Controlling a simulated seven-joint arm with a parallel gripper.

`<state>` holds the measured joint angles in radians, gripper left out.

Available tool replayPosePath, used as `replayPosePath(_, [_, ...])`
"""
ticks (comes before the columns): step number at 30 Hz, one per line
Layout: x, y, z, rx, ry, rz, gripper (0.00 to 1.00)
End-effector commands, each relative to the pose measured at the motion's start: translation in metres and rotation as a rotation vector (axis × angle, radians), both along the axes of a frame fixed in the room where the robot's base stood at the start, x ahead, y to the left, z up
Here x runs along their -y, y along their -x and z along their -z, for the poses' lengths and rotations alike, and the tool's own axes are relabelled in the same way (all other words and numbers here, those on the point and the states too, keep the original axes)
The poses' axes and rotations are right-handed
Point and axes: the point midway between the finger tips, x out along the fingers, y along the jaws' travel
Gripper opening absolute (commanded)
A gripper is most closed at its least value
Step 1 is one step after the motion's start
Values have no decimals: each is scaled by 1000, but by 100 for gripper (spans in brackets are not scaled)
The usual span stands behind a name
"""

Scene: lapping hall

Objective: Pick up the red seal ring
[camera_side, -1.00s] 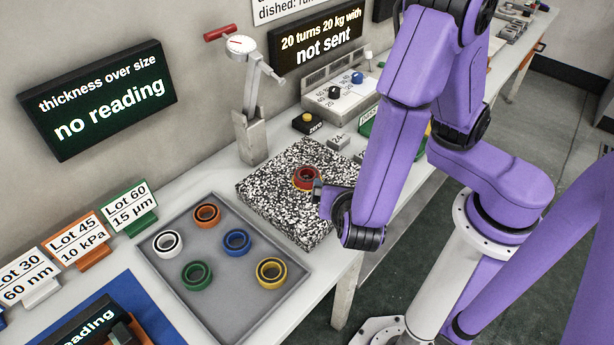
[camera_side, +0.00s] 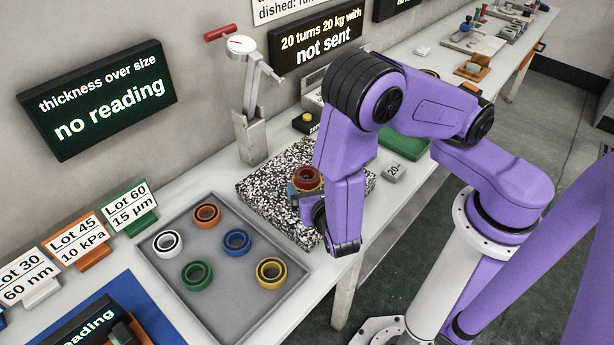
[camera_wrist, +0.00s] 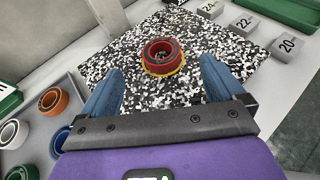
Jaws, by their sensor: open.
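The red seal ring (camera_side: 307,177) rests on the black-and-white speckled granite block (camera_side: 262,188), with a thin yellow rim showing at its base. In the wrist view the red seal ring (camera_wrist: 161,55) lies ahead of and between my blue fingers, a little beyond their tips. My gripper (camera_wrist: 160,75) is open and empty, with clear space on both sides of the ring. In the side view my gripper (camera_side: 299,190) is low over the block beside the ring, partly hidden by my arm. I cannot tell its exact height above the block.
A grey tray (camera_side: 222,300) left of the block holds several coloured rings. A dial gauge stand (camera_side: 250,135) rises behind the block. Grey numbered weights (camera_wrist: 247,22) stand beyond it. The table's front edge is close to my wrist.

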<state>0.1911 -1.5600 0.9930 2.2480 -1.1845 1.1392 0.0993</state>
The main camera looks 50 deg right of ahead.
Motion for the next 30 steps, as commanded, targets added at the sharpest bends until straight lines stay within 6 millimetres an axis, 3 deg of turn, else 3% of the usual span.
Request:
replayPosePath(21, [38, -51, 32, 0, -1, 3, 96])
replayPosePath(30, [39, -54, 33, 0, -1, 0, 96])
